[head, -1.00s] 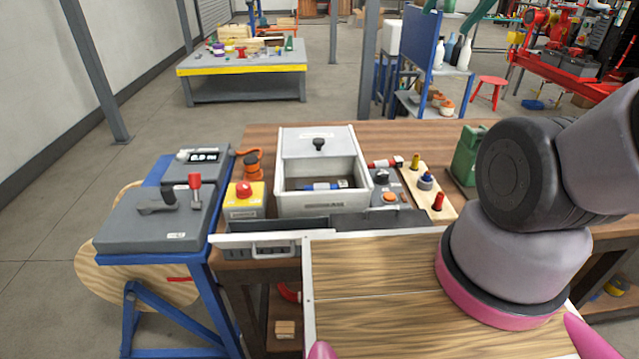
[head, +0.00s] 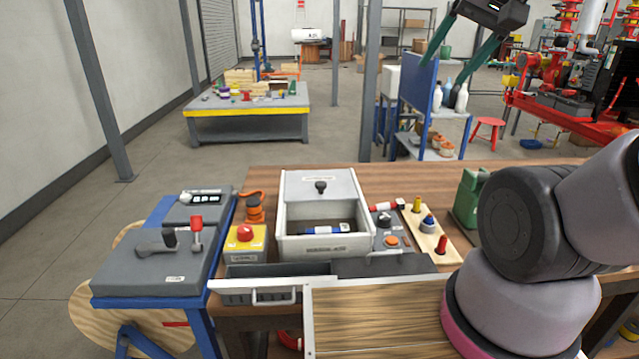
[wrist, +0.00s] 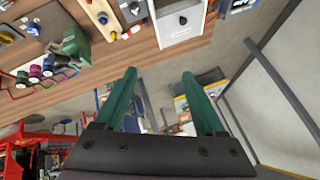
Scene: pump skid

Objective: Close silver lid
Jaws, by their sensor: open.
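The silver lid (head: 320,186) is a flat light-grey panel with a black knob, over the back part of a grey box (head: 325,247) on the wooden table. The front of the box is uncovered, and a blue-and-white cylinder (head: 325,230) lies inside. In the wrist view the lid (wrist: 172,30) and its knob show at the top edge. My gripper (head: 452,63) is high at the upper right of the head view, beyond the table and well apart from the lid. Its green fingers are spread and empty, as the wrist view (wrist: 158,73) also shows.
A red-button box (head: 244,238), an orange item (head: 254,208), a switch box (head: 387,230) and a pegboard (head: 428,225) crowd the grey box. A green canister (head: 467,198) stands at right. An open drawer (head: 255,288) juts out at the front. A blue panel stand (head: 420,85) is behind.

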